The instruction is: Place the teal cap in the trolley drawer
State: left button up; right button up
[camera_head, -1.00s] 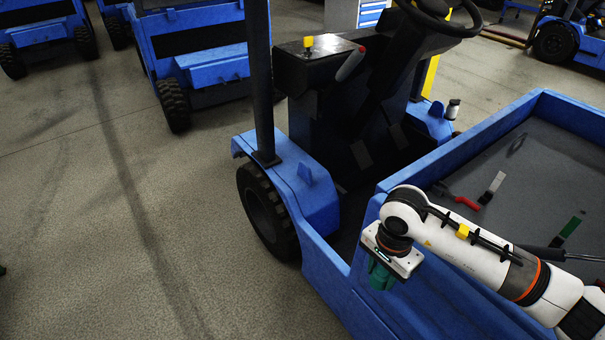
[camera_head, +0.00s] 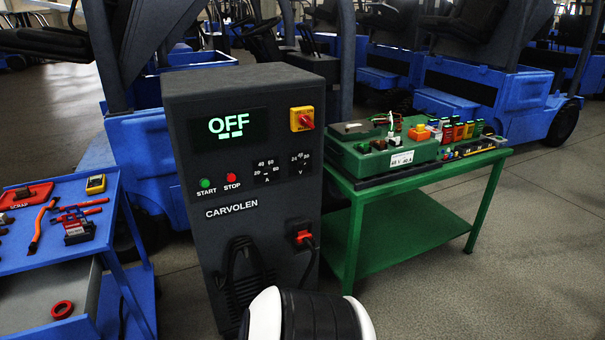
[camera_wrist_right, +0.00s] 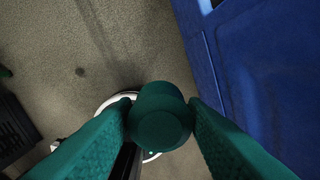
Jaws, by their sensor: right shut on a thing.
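The teal cap (camera_wrist_right: 162,125) is a dark teal round piece in the right wrist view. My right gripper (camera_wrist_right: 160,106) is shut on it, with a teal finger on each side. Beyond it are the concrete floor and a blue vehicle side. The blue trolley (camera_head: 136,260) stands at the left of the head view. Its drawer (camera_head: 85,326) is open below the top, cut off by the picture's edge, and a red ring (camera_head: 62,309) lies in it. Neither gripper shows in the head view, and my left gripper is in no view.
Red tools, a red tray (camera_head: 25,195) and a yellow meter (camera_head: 96,184) lie on the trolley top. A dark charger cabinet (camera_head: 250,140) reading OFF stands right of the trolley. A green table (camera_head: 430,231) with electrical parts is farther right. Blue vehicles stand behind.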

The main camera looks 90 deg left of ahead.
aim_at(48, 301)
jog(key=u, duration=2.15)
jog(key=j+u, duration=0.15)
jog(key=u, duration=0.25)
jog(key=j+u, duration=0.1)
jog(key=u, duration=0.3)
jog(key=j+u, duration=0.15)
jog(key=u, duration=0.25)
jog(key=i+u, duration=0.1)
jog(key=u, duration=0.3)
jog(key=j+u, duration=0.15)
jog(key=u, duration=0.25)
jog(key=i+j+u, duration=0.15)
jog(key=i+j, duration=0.3)
jog(key=i, duration=0.15)
